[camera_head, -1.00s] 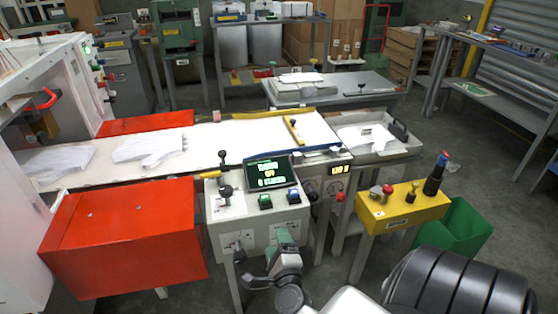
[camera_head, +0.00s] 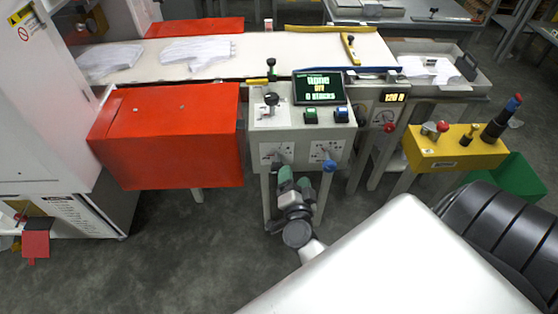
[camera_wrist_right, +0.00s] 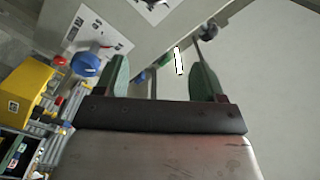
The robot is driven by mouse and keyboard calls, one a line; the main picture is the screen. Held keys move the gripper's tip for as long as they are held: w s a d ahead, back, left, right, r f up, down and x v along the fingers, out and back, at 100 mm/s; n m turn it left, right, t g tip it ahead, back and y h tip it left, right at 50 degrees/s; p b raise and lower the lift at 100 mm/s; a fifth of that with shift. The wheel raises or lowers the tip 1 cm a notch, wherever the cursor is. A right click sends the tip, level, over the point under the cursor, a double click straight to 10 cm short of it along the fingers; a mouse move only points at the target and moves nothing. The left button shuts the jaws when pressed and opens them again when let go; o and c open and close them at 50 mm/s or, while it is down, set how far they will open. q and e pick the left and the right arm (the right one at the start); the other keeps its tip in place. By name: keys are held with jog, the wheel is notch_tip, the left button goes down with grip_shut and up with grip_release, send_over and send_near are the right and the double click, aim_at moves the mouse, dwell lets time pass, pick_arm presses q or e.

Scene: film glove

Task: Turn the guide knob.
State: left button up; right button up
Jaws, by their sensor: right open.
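The control box (camera_head: 300,120) stands at the conveyor's front edge. A blue knob (camera_head: 330,166) sits low on its front panel; it also shows in the right wrist view (camera_wrist_right: 85,64). A red knob (camera_head: 388,127) is right of the box, below a small lit number display (camera_head: 394,97). A dark knob (camera_wrist_right: 208,31) shows in the wrist view. I cannot tell by label which is the guide knob. My right gripper (camera_head: 294,178) is open and empty below the front panel, left of the blue knob; its green fingers (camera_wrist_right: 160,65) are apart. My left gripper is out of view.
A red box (camera_head: 170,140) is left of the control box. A yellow button stand (camera_head: 455,150) and green bin (camera_head: 515,178) are to the right. White cloths (camera_head: 197,52) lie on the conveyor (camera_head: 260,55). Floor (camera_head: 200,260) in front is clear.

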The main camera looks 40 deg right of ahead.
aim_at(278, 168)
jog(key=a+f+n+b, duration=0.3)
jog(key=a+f+n, duration=0.2)
jog(key=n, duration=0.6)
jog(key=b+x, duration=0.1)
jog(key=x, duration=0.4)
jog(key=b+x, duration=0.1)
jog(key=x, duration=0.4)
jog(key=shift+d+f, duration=0.1)
jog(key=shift+f, duration=0.15)
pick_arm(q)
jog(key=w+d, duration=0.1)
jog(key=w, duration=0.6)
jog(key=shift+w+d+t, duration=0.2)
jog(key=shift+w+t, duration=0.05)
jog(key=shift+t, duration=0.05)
pick_arm(e)
jog(key=shift+w+d, duration=0.2)
jog(key=shift+w, duration=0.05)
jog(key=shift+c, duration=0.3)
